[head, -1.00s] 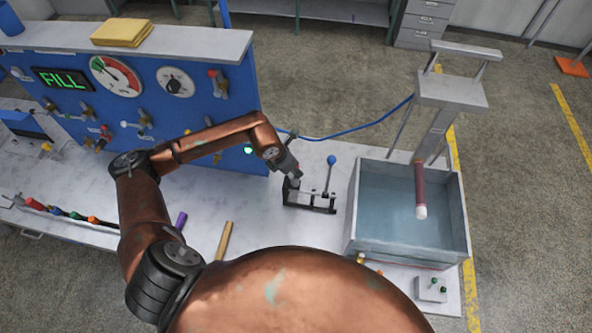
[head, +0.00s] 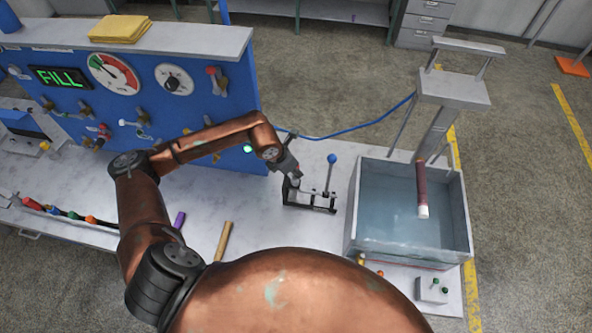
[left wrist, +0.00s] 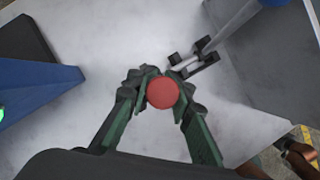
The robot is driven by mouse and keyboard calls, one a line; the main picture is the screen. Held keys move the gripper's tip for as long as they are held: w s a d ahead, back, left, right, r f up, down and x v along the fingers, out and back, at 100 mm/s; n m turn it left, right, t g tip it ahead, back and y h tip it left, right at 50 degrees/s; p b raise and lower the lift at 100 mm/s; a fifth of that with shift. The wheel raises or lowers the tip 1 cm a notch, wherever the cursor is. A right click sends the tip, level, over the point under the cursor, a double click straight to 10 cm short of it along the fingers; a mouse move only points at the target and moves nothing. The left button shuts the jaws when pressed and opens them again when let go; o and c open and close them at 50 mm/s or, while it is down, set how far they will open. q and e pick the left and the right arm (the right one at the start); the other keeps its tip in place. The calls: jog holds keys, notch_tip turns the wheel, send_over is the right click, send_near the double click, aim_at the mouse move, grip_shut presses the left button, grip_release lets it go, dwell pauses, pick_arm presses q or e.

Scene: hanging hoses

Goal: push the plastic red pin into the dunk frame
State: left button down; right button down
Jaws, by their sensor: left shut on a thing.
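My left gripper (head: 293,177) reaches over the bench at the black clamp fixture (head: 310,202) with the blue-ball lever. In the left wrist view, its green fingers (left wrist: 162,92) are shut around a round red piece, seen end-on, which looks like the red pin (left wrist: 163,93). In the head view the pin cannot be made out. The grey frame (head: 452,90), which looks like the dunk frame, stands over the water tank (head: 356,215) at the right, apart from the gripper. My right gripper is not in view.
The blue panel (head: 215,125) with gauge and valves stands behind the left arm. The fixture's blue-ball lever (head: 331,160) rises between the gripper and the tank. A purple piece (head: 179,220) and a tan piece (head: 224,240) lie on the bench. A small switch box (head: 432,290) sits in front of the tank.

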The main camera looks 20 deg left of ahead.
pick_arm(q)
jog(key=shift+f+b, duration=0.35)
jog(key=shift+f, duration=0.1)
jog(key=c, duration=1.6)
grip_release()
jog(key=v, duration=1.2)
